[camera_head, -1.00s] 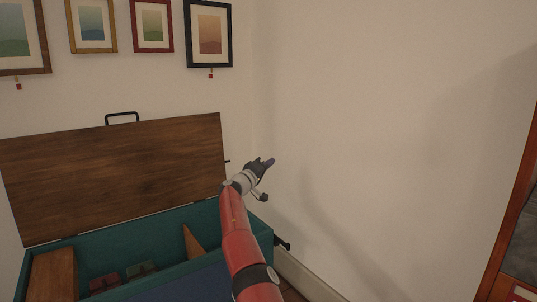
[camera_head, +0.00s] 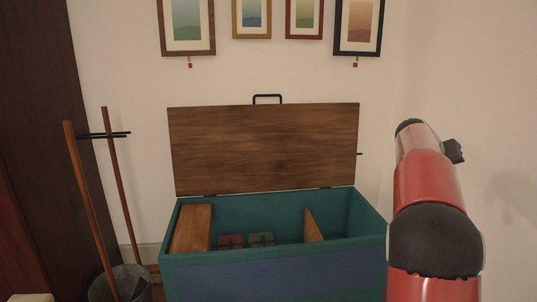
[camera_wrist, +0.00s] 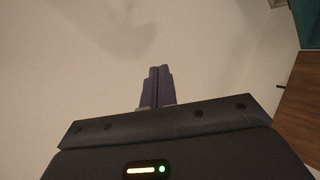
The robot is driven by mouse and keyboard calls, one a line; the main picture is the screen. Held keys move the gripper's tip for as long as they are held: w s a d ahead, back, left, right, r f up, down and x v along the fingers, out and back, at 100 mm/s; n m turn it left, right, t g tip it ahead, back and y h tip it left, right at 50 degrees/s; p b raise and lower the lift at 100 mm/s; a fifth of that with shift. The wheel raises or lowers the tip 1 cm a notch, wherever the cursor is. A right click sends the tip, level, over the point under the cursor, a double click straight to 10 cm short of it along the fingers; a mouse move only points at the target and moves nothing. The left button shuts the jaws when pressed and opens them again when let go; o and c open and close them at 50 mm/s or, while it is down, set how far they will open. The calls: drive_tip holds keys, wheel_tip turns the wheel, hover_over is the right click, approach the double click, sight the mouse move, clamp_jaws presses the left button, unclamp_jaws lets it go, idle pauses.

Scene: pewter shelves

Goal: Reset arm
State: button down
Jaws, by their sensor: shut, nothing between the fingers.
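My gripper (camera_wrist: 157,72) shows in the wrist view with its two dark purple fingers together and nothing between them. It points toward a bare pale wall. In the head view my red arm is folded up at the right, and it hides the fingers. The arm stands to the right of the open chest (camera_head: 280,256), apart from its raised wooden lid (camera_head: 265,150).
The teal chest holds a red box (camera_head: 230,241), a green box (camera_head: 262,239) and wooden partitions. Two wooden poles (camera_head: 88,205) lean in a grey bucket (camera_head: 128,283) at the left. Framed pictures (camera_head: 357,25) hang above. The wall (camera_wrist: 60,60) fills most of the wrist view.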

drive_tip(key=s+a+f+n+t+y, duration=0.1)
drive_tip(key=s+a+f+n+y, duration=0.2)
drive_tip(key=s+a, duration=0.8)
drive_tip(key=s+a+f+y, duration=0.2)
drive_tip(key=s+a+y, duration=0.3)
drive_tip(key=s+a, duration=0.6)
drive_tip(key=s+a+f+n+y, duration=0.1)
drive_tip(key=s+a+f, duration=0.4)
drive_tip(key=s, duration=0.2)
drive_tip(key=s+a+f+n+y, duration=0.1)
drive_tip(key=s+a+f, duration=0.4)
drive_tip(key=s, duration=0.2)
drive_tip(key=shift+s+a+y, duration=0.3)
drive_tip(key=shift+s+a, duration=0.05)
drive_tip(key=shift+a, duration=0.05)
